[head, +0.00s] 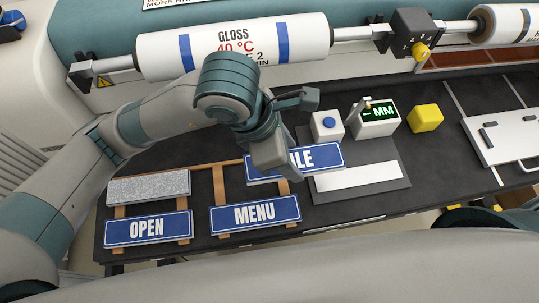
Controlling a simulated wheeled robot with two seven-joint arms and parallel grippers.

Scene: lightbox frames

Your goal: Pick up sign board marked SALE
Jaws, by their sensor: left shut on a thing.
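The blue sign board marked SALE (325,157) has a white border, and its left letters are hidden behind my left gripper (281,168). The left gripper is shut on this board near its middle-left part. The board overlaps the wooden rack behind and the edge of a grey pad; I cannot tell how high above them it is. The OPEN board (148,229) and the MENU board (255,214) lie on wooden racks to the left and front. My right gripper is out of view.
A speckled grey board (148,187) lies behind OPEN. The grey pad (388,160) holds a white strip (358,177). Behind it are a blue-button box (327,125), an MM display (377,119) and a yellow block (425,118). A white roll (232,46) spans the back.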

